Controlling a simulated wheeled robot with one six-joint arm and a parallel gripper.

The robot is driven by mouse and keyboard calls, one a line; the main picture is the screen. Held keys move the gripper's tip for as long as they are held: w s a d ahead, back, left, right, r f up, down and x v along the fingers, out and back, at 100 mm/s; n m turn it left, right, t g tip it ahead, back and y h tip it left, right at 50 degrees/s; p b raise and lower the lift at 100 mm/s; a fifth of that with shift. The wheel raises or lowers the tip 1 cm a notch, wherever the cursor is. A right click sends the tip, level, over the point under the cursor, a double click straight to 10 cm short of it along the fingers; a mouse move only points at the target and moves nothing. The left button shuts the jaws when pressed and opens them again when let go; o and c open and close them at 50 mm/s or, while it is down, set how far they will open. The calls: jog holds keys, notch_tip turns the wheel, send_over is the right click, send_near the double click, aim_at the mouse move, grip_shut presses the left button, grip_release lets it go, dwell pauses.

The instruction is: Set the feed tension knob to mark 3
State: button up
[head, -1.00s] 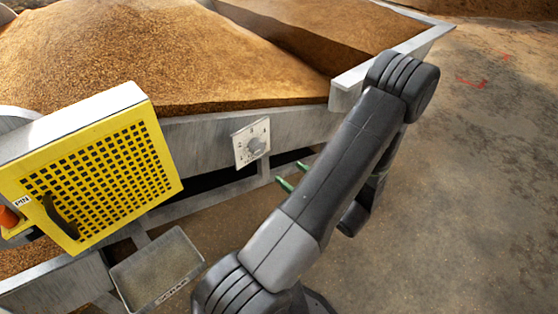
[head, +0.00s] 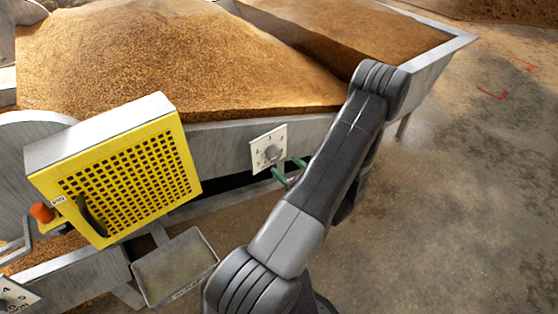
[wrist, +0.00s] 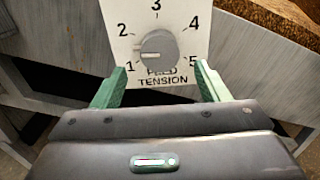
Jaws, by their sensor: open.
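The feed tension knob (wrist: 160,46) is a round grey dial on a white plate (wrist: 185,18) marked 1 to 5 and lettered TENSION. In the head view the knob (head: 271,153) sits on the metal side wall of the grain bin. My gripper (wrist: 160,70) is open and empty, its green fingers spread wider than the knob, just below it in the picture. I cannot tell how far the tips are from the plate. In the head view my gripper (head: 288,168) is at the plate's lower right, partly behind my arm.
A yellow perforated guard box (head: 125,180) with a black handle and orange knob stands left of the plate. A metal tray (head: 175,265) is below it. Another numbered plate (head: 15,297) shows at the lower left edge. Open floor lies right of my arm.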

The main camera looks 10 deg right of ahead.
aim_at(276, 157)
jog(key=shift+x, duration=2.4)
jog(key=c, duration=1)
